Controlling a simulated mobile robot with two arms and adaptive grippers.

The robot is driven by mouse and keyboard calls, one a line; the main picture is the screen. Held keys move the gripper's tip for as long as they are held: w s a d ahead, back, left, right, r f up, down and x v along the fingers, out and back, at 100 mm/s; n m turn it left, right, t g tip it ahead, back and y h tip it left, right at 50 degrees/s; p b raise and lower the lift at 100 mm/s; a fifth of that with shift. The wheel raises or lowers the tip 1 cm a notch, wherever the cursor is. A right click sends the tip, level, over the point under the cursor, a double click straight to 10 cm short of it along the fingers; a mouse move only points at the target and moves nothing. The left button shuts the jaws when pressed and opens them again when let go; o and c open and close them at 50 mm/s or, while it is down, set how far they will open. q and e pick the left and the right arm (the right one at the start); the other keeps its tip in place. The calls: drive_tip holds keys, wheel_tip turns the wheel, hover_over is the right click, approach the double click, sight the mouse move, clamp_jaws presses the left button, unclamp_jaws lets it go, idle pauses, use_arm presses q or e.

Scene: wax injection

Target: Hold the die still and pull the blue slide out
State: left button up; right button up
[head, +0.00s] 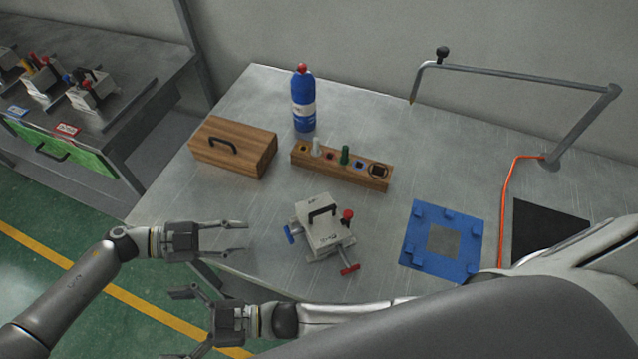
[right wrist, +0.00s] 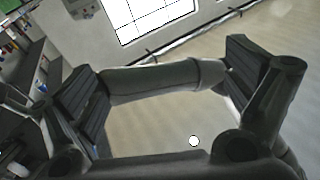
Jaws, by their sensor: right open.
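The die (head: 325,236), a pale metal block with a black handle on top, sits on the table. The blue slide (head: 289,233) shows at its left side as a small blue handle, close to the body. A red-handled slide (head: 349,269) sticks out at its front right, and a red knob (head: 347,215) is at its right. My left gripper (head: 246,239) is open and empty, left of the die and apart from it, fingers toward the blue slide. My right gripper (head: 180,322) is open and empty beyond the table's front edge, pointing left; its fingers also show in the right wrist view (right wrist: 165,90).
A wooden box (head: 240,158), a wooden rack (head: 340,174) with pegs and a blue bottle (head: 304,115) stand behind the die. A blue fixture plate (head: 415,245) lies to its right. My right arm crosses the table's front edge. A side bench (head: 150,75) is at left.

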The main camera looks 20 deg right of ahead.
use_arm(q)
drive_tip(key=shift+w, duration=0.1)
use_arm(e)
wheel_tip(320, 180, up, 8)
drive_tip(key=d+n+g+y, duration=0.1)
drive_tip(key=d+n+g, duration=0.2)
drive_tip(key=n+g, duration=0.65)
wheel_tip(320, 180, up, 3)
drive_tip(key=n+t+h, duration=0.4)
drive_tip(key=n+h, duration=0.9)
drive_tip(key=h, duration=0.7)
hover_over(319, 213)
drive_tip(key=w, duration=0.2)
drive_tip(key=shift+m, duration=0.25)
drive_tip(key=f, duration=0.7)
drive_tip(key=d+f, duration=0.1)
drive_tip(key=f, duration=0.2)
drive_tip(key=shift+w+f, duration=0.1)
drive_tip(key=shift+f, duration=0.2)
